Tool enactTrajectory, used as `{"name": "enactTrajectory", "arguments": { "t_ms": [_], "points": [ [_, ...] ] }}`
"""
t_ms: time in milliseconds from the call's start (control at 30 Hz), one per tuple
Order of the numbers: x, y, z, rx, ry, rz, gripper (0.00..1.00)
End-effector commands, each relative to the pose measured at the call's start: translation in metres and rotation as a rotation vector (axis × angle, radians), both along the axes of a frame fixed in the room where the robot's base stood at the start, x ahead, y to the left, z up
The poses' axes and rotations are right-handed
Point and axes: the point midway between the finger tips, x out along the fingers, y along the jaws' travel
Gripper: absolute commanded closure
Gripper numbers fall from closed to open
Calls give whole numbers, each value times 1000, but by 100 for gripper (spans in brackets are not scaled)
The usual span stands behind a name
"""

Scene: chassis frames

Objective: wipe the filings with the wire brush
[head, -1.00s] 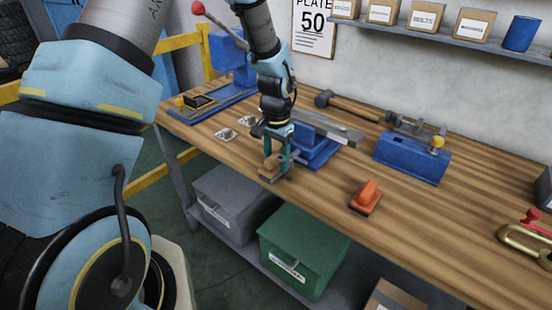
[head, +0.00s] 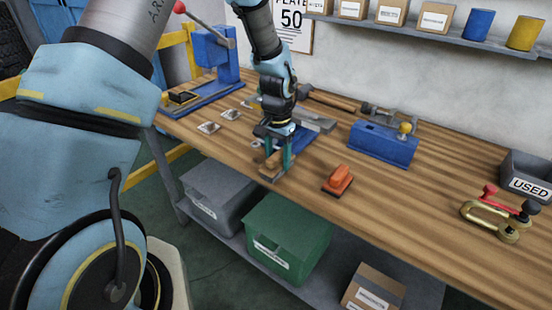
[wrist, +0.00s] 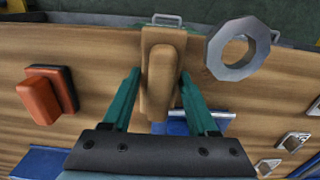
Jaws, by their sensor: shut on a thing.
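My gripper (head: 272,165) is shut on a wooden block with a raised wooden grip, which I take to be the wire brush (wrist: 160,75). In the head view the brush (head: 270,172) is at or just above the bench's front edge; contact is unclear. Its bristles are hidden. In the wrist view it is between the two green fingers (wrist: 160,105). I cannot make out filings. A grey ring (wrist: 238,50) shows right of the brush in the wrist view.
An orange-and-black block (head: 338,180) lies right of my gripper on the wooden bench (head: 400,210). A blue fixture (head: 385,143) and hammer (head: 335,99) lie behind. Small metal plates (head: 209,127) lie left. A red-handled clamp (head: 490,212) and "USED" bin (head: 525,180) are right.

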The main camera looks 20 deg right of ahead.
Motion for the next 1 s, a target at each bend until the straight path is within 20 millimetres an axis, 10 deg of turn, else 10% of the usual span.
{"name": "enactTrajectory", "arguments": {
  "t_ms": [600,1000],
  "points": [
    [4,-6,72,-1,-2,3,100],
    [4,-7,82,0,-1,3,100]
  ]
}}
